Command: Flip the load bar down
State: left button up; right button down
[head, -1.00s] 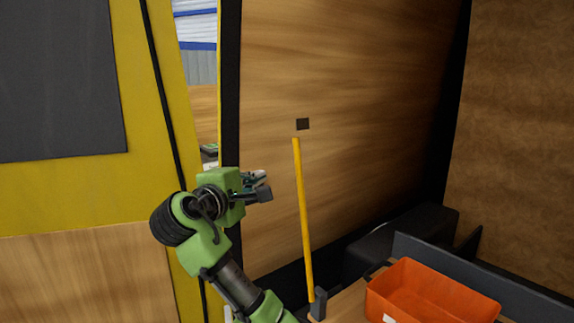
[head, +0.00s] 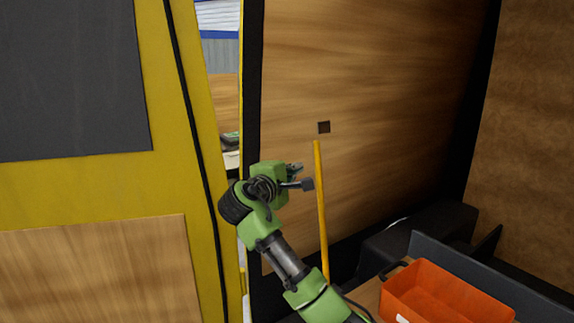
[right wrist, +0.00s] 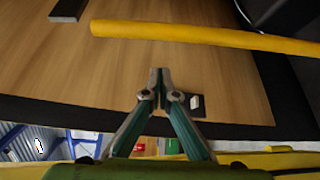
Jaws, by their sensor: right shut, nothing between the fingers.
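The load bar is a long yellow bar (head: 321,215) standing nearly upright against the wooden wall panel. My right gripper (head: 308,182) is just left of the bar's upper part in the head view. In the right wrist view, the bar (right wrist: 205,36) runs across the picture beyond the fingertips. There the gripper (right wrist: 160,73) is shut and empty, with a visible gap to the bar. My left gripper is not in view.
An orange bin (head: 445,296) stands at lower right, beside a dark raised edge (head: 480,272). A yellow frame (head: 180,185) with a dark panel is at left. A narrow opening (head: 222,100) lies between frame and wooden wall. The wall right of the bar is clear.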

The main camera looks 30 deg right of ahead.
jog(key=s, duration=0.1)
jog(key=s+p, duration=0.1)
jog(key=s+d+p, duration=0.1)
jog(key=shift+s+d+r, duration=0.1)
jog(key=shift+s+r, duration=0.25)
jog(key=shift+s, duration=0.05)
jog(key=shift+w, duration=0.1)
